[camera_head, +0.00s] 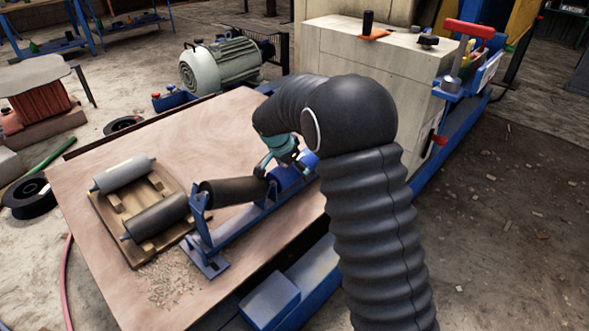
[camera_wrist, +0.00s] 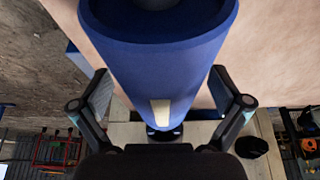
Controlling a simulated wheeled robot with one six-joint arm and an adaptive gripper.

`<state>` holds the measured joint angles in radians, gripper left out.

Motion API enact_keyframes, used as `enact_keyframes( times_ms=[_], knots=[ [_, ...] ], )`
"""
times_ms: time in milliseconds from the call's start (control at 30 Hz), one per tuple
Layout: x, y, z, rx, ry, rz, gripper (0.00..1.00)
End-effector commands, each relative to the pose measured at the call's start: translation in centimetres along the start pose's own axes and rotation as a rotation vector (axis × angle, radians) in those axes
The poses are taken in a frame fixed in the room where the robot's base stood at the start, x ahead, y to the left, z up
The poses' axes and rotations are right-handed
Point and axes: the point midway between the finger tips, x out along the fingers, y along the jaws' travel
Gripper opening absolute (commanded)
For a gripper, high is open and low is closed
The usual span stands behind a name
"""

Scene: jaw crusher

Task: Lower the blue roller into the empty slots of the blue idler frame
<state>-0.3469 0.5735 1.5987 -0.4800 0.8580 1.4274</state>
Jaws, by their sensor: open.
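The blue idler frame (camera_head: 247,224) stands on the wooden table top, with a tall left upright and a foot plate. A dark roller (camera_head: 235,191) lies in its left part. The blue roller (camera_head: 285,179) is in line to the right of the dark roller, over the frame's right part; my gripper and arm partly hide it. I cannot tell whether its ends sit in the slots. My gripper (camera_head: 281,152) is over the blue roller. In the wrist view my gripper (camera_wrist: 159,92) is open, its fingers on either side of the blue roller (camera_wrist: 160,65) with visible gaps.
Two grey rollers (camera_head: 158,215) lie on a wooden pallet (camera_head: 118,228) at the table's left. A pale machine block (camera_head: 370,60) stands behind my arm. A green-grey motor (camera_head: 220,64) stands behind the table. The table's back left part is clear.

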Motion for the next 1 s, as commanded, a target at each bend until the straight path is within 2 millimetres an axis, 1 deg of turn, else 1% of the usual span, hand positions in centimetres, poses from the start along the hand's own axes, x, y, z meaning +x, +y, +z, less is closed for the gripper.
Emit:
enact_keyframes(
  times_ms=[167, 400, 600, 800, 1000],
  knots=[
    [-2.7, -0.1, 0.0, 0.0, 0.003, -0.006, 1.0],
    [-7.6, -0.1, -0.1, 0.0, 0.004, -0.008, 1.0],
    [-10.5, -0.1, -0.1, 0.002, 0.003, -0.007, 1.0],
    [-11.8, -0.1, -0.1, 0.001, 0.002, -0.006, 1.0],
    [-11.9, 0.0, -0.1, 0.001, 0.002, -0.005, 1.0]
  ],
)
